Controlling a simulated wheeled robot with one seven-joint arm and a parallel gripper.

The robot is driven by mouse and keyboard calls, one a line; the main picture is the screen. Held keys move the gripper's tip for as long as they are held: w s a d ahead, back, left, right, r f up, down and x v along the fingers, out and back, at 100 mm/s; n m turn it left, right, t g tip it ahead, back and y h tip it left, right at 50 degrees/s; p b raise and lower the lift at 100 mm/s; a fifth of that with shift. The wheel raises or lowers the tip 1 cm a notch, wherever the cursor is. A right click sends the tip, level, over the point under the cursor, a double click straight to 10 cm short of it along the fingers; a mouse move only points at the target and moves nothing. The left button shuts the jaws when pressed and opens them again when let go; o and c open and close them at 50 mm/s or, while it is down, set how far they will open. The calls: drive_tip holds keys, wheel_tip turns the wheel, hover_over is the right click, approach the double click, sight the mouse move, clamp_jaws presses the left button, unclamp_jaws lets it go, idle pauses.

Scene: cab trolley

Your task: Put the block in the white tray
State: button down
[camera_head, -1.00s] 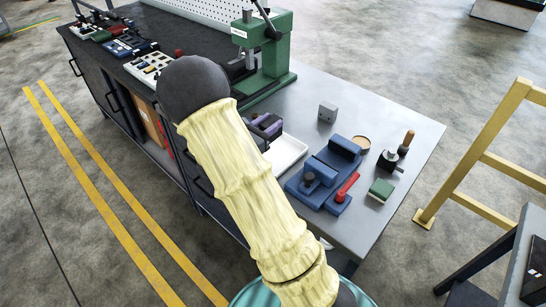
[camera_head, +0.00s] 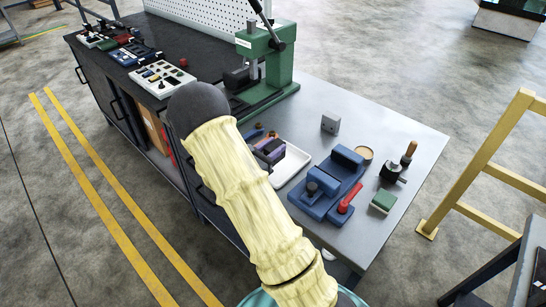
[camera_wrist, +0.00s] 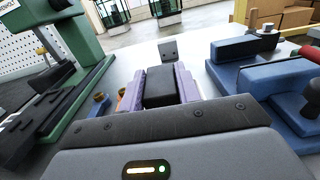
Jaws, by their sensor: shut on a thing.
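My gripper (camera_wrist: 159,90) has purple fingers and is shut on a dark block (camera_wrist: 158,88). In the head view my gripper (camera_head: 269,149) is partly hidden behind my arm. It appears over the left part of the white tray (camera_head: 291,166), a shallow tray on the grey bench top. I cannot tell whether the block touches the tray. The tray's left side is hidden by my gripper and arm. In the wrist view my gripper's body hides the tray.
A grey cube (camera_head: 330,123) stands behind the tray. A blue vise (camera_head: 328,184) with a red handle is close to its right. A green press (camera_head: 267,58) stands behind left. Small orange-brown pieces (camera_head: 258,127) lie behind my gripper. Bare bench top lies at the back right.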

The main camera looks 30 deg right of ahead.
wheel_tip(320, 180, down, 4)
drive_tip(key=shift+w+r, duration=0.1)
drive_tip(key=shift+w, duration=0.05)
drive_tip(key=shift+f, duration=0.2)
drive_tip(key=shift+s+d, duration=0.15)
drive_tip(key=shift+s, duration=0.05)
drive_tip(key=shift+w+f, duration=0.1)
drive_tip(key=shift+f, duration=0.05)
drive_tip(key=c, duration=1.2)
unclamp_jaws()
drive_tip(key=shift+a, duration=0.2)
drive_tip(key=shift+o, duration=0.9)
